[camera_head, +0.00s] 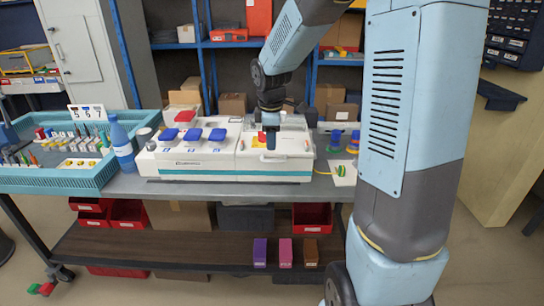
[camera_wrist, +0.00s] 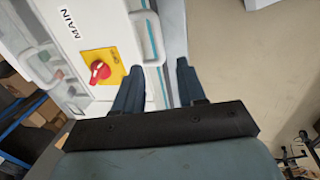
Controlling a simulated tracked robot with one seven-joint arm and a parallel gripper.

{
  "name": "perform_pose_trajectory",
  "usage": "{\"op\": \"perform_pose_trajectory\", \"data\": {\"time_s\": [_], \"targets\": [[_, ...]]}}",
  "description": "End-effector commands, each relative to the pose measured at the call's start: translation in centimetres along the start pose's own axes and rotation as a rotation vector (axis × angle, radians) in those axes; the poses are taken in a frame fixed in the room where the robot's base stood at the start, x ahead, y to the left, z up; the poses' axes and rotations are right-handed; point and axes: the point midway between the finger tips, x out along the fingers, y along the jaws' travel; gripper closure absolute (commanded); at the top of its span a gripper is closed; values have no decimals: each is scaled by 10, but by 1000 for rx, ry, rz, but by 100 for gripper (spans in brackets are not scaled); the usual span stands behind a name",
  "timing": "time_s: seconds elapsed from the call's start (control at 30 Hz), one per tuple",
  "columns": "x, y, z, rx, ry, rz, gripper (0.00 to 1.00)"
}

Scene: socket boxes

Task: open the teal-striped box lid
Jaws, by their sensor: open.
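The teal-striped box (camera_head: 210,165) is a long white case on the bench with a teal band along its front. Its lid looks shut. The right part carries a red knob on a yellow plate, marked MAIN in the wrist view (camera_wrist: 100,70). A pale handle (camera_wrist: 150,38) stands out from the front there, over the teal band. My gripper (camera_head: 270,138) points down over the front of the box's right part. In the wrist view my gripper (camera_wrist: 158,78) is open and empty, its left fingertip close to the handle's lower end; contact cannot be told.
Blue-capped sockets (camera_head: 218,135) sit on the box's left part. A blue bottle (camera_head: 121,143) and a teal tray of tools (camera_head: 60,180) stand to the left. Coloured round pieces (camera_head: 336,138) lie to the right. Shelves with cartons are behind. The floor in front is mostly clear.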

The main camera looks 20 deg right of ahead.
Motion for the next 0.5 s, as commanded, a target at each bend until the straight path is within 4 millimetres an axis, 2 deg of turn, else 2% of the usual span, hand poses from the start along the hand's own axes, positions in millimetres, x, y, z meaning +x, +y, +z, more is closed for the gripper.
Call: {"op": "perform_pose_trajectory", "data": {"time_s": [0.1,0.3,0.5], "targets": [[22,0,0,-1,-1,-3,60],[54,0,0,1,0,-3,60],[72,0,0,2,0,-1,60]]}}
